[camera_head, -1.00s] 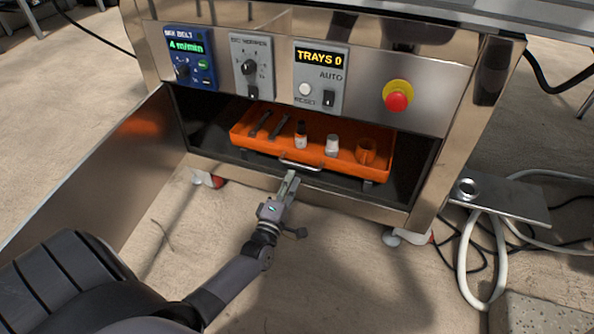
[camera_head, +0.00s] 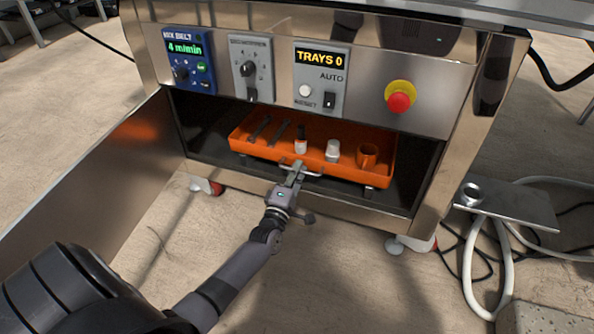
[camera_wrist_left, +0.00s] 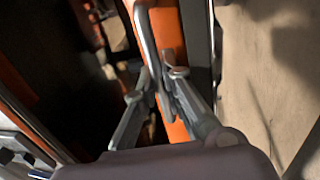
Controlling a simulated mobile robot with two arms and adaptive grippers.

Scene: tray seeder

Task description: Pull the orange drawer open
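The orange drawer (camera_head: 262,152) is a shallow tray in the dark bay under the control panel, with a pale metal bar handle (camera_head: 314,174) on its front. My left gripper (camera_head: 294,171) reaches up from below to the handle. In the left wrist view the handle (camera_wrist_left: 146,30) runs down between the two fingertips (camera_wrist_left: 160,76), which sit close against it on both sides. The orange drawer front (camera_wrist_left: 172,38) shows just beyond. The fingers hide part of the handle. My right gripper is not in view.
In the drawer are dark tools, a small bottle (camera_head: 301,142), a white jar (camera_head: 332,150) and an orange cup (camera_head: 367,155). An open metal door (camera_head: 100,180) stands at left. A red stop button (camera_head: 399,103) is on the panel above. The floor in front is clear.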

